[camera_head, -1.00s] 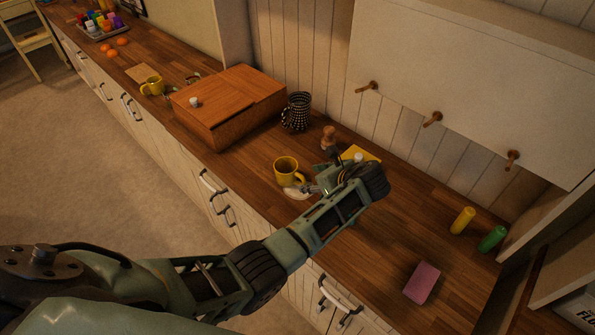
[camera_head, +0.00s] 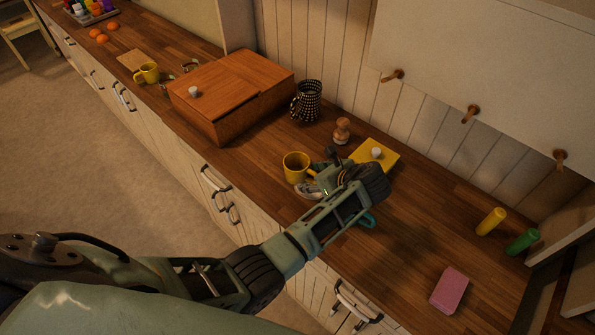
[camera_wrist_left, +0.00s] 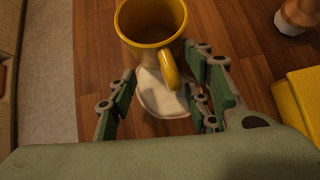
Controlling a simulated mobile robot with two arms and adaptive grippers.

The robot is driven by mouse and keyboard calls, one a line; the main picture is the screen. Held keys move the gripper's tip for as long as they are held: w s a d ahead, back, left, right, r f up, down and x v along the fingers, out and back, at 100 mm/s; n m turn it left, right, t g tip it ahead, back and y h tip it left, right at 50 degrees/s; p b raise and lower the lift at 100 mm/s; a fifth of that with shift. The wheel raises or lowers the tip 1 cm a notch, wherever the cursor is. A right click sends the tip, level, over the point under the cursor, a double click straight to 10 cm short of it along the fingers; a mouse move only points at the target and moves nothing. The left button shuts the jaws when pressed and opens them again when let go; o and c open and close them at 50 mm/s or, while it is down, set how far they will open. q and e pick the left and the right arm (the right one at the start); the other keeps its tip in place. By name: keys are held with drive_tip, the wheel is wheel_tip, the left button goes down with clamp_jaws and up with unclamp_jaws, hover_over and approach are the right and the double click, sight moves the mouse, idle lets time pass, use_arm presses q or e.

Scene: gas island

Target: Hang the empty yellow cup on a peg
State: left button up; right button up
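A yellow cup (camera_head: 296,167) stands upright on the counter by a small white dish. In the left wrist view the cup (camera_wrist_left: 151,22) looks empty, and its handle points toward my left gripper (camera_wrist_left: 165,100). The gripper is open, with one finger on each side of the handle and dish, not closed on anything. In the head view the left gripper (camera_head: 318,184) is just right of the cup. Another yellow cup (camera_head: 146,73) stands farther left; its inside is unclear. Three wooden pegs, left (camera_head: 393,76), middle (camera_head: 470,114) and right (camera_head: 560,158), stick out from the white panel, all bare.
A wooden stamp-like object (camera_head: 342,131) and a yellow lidded box (camera_head: 384,153) are near the gripper. A teal loop (camera_head: 367,220) shows beside my arm. A pink block (camera_head: 450,290) lies right.

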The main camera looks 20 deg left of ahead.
use_arm(q)
drive_tip(key=shift+s+d+r, duration=0.1)
drive_tip(key=shift+d+r, duration=0.05)
drive_tip(key=shift+d, duration=0.2)
drive_tip(key=c, duration=0.3)
drive_tip(key=shift+c, duration=1.1)
drive_tip(key=shift+a, duration=0.15)
drive_tip(key=shift+c, duration=0.9)
drive_tip(key=shift+a, duration=0.1)
drive_tip(key=c, duration=0.4)
clamp_jaws()
use_arm(e)
drive_tip(key=shift+s, duration=0.25)
drive_tip(key=shift+d, duration=0.15)
